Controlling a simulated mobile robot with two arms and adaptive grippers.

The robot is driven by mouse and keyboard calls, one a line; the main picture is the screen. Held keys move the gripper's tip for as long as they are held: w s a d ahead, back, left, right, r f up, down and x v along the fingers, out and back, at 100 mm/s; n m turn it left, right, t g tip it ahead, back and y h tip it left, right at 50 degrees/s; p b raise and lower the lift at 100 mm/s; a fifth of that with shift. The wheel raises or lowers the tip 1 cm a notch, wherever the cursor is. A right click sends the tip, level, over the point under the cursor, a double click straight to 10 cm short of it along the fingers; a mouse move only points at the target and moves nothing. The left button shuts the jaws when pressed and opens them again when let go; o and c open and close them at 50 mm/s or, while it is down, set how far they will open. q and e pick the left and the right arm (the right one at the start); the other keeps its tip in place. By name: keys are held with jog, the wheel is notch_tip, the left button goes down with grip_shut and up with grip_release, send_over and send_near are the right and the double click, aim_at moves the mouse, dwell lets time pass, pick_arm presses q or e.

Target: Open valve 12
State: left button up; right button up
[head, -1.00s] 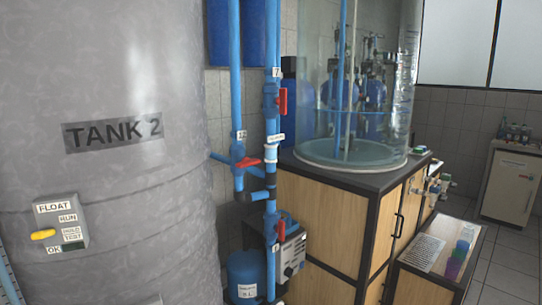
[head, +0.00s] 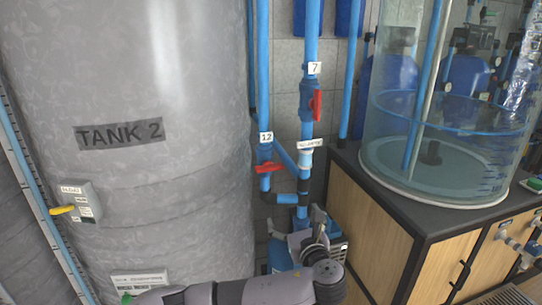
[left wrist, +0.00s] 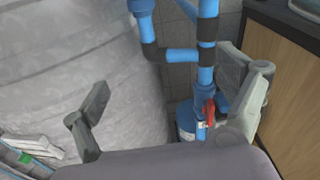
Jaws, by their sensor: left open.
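Valve 12 shows in the head view as a red handle (head: 270,168) on a vertical blue pipe, under a white label "12" (head: 265,137). The handle lies crosswise to the pipe. My left gripper (head: 311,232) is below and to the right of this handle, apart from it, in front of the lower pipes. In the left wrist view my left gripper (left wrist: 168,105) is open and empty, with its fingers wide apart. The blue elbow pipe (left wrist: 150,50) shows beyond them, but the valve 12 handle does not. My right gripper is not in view.
Valve 7 has a red handle (head: 316,104) at the upper right. Another red-handled valve (left wrist: 208,110) is beside my right-hand finger in the wrist view. The grey Tank 2 (head: 190,200) stands left; a wooden cabinet (head: 362,243) with a clear cylinder stands right.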

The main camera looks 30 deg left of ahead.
aim_at(271, 170)
pick_arm(q)
notch_tip(271, 170, up, 7)
jog(key=s+a+y, duration=0.1)
jog(key=s+y, duration=0.1)
jog(key=p+x, duration=0.1)
jog(key=x, duration=0.4)
jog(key=p+x, duration=0.2)
jog(key=x, duration=0.3)
jog(key=p+x, duration=0.1)
jog(key=x, duration=0.4)
jog(key=shift+w+f+p, duration=0.25)
jog(key=shift+w+p, duration=0.05)
jog(key=shift+w, duration=0.2)
jog(key=shift+w+a, duration=0.35)
jog(key=shift+a, duration=0.1)
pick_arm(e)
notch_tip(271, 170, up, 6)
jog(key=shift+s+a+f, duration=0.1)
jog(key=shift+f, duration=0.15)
pick_arm(q)
jog(key=shift+c, duration=0.3)
jog(key=c, duration=0.5)
jog(key=shift+f, duration=0.1)
jog(key=c, duration=0.6)
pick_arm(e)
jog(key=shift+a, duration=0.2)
